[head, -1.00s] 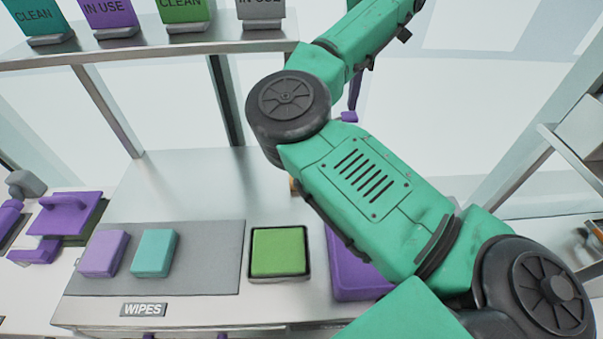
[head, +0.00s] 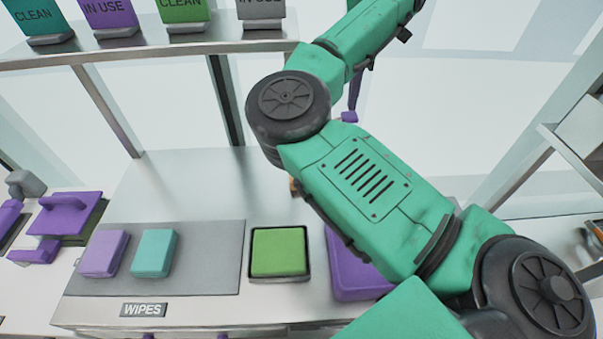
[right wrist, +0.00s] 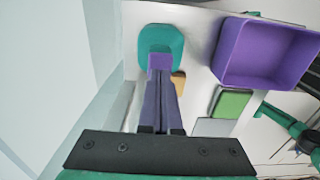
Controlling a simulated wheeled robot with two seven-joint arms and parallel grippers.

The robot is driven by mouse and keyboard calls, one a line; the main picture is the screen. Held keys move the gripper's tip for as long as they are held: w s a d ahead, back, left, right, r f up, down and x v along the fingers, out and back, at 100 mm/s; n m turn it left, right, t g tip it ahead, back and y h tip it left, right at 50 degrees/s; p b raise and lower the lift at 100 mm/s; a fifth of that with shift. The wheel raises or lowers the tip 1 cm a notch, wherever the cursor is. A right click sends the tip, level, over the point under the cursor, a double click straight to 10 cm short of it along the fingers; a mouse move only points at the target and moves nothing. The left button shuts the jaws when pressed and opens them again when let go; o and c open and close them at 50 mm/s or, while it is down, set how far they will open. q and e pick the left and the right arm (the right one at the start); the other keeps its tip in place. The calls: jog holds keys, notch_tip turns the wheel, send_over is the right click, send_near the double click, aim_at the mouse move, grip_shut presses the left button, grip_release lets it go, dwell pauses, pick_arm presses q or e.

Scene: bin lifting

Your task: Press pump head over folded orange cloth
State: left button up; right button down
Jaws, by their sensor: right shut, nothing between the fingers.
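In the right wrist view, a teal bottle (right wrist: 172,36) with a purple pump head (right wrist: 160,61) stands at the far end of my right gripper (right wrist: 159,74). The gripper is shut and empty, with its fingertips at or just over the pump head; I cannot tell whether they touch. A small part of the orange cloth (right wrist: 179,82) shows right of the fingers. In the head view, my right arm hides most of the bottle; a bit of the purple pump (head: 349,116) shows below the fingers, and an edge of the cloth (head: 294,187) shows. My left gripper is not in view.
A green pad (head: 278,252) lies in a black-rimmed tray, beside a purple bin (head: 343,275) partly behind my arm. Lilac (head: 103,254) and teal (head: 153,253) folded wipes lie on a grey mat (head: 212,258). The steel counter behind the mat is clear. A shelf with signs (head: 170,49) stands above.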

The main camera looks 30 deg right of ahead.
aim_at(350, 115)
jog(key=shift+f, duration=0.1)
jog(key=shift+f+b, duration=1.5)
jog(key=shift+r+p, duration=1.05)
jog(key=shift+r, duration=0.45)
notch_tip(350, 115, up, 6)
jog(key=p, duration=0.4)
